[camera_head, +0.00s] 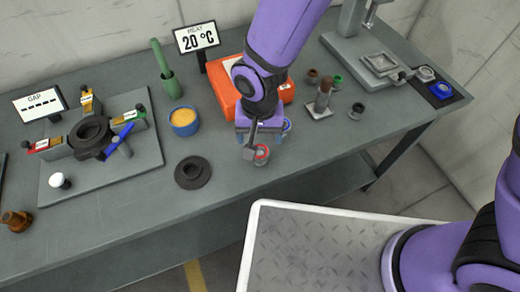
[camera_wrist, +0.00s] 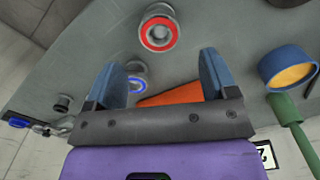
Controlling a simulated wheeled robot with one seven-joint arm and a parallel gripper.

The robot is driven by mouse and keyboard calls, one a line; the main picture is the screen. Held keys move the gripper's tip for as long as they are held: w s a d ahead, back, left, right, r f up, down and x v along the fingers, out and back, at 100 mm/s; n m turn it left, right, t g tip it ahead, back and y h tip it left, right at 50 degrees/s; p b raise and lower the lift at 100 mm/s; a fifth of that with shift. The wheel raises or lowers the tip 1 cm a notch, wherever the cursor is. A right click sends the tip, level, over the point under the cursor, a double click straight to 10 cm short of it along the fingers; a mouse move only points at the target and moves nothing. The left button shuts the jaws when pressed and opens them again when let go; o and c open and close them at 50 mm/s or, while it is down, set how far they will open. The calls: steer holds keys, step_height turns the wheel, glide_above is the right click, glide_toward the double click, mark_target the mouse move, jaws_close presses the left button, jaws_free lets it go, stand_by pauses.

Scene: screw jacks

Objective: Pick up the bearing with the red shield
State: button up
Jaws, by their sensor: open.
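The bearing with the red shield (camera_head: 261,154) stands on the grey bench near its front edge, just in front of my gripper (camera_head: 262,138). In the wrist view the bearing (camera_wrist: 159,33) shows its red ring face, beyond the fingertips and between their lines. My gripper (camera_wrist: 162,60) is open and empty, with its two blue fingers apart. A bearing with a blue shield (camera_head: 287,125) stands close behind my gripper. In the wrist view the blue-shield bearing (camera_wrist: 137,84) is by the left finger, partly hidden by it.
An orange heater (camera_head: 278,92) with a 20 °C sign (camera_head: 196,38) stands behind my gripper. A blue cup (camera_head: 184,121) and a dark flanged disc (camera_head: 193,173) are to the left. Small parts and a post (camera_head: 323,97) are to the right.

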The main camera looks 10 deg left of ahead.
mark_target(259, 153)
steer(key=shift+f, duration=2.8)
steer(key=c, duration=1)
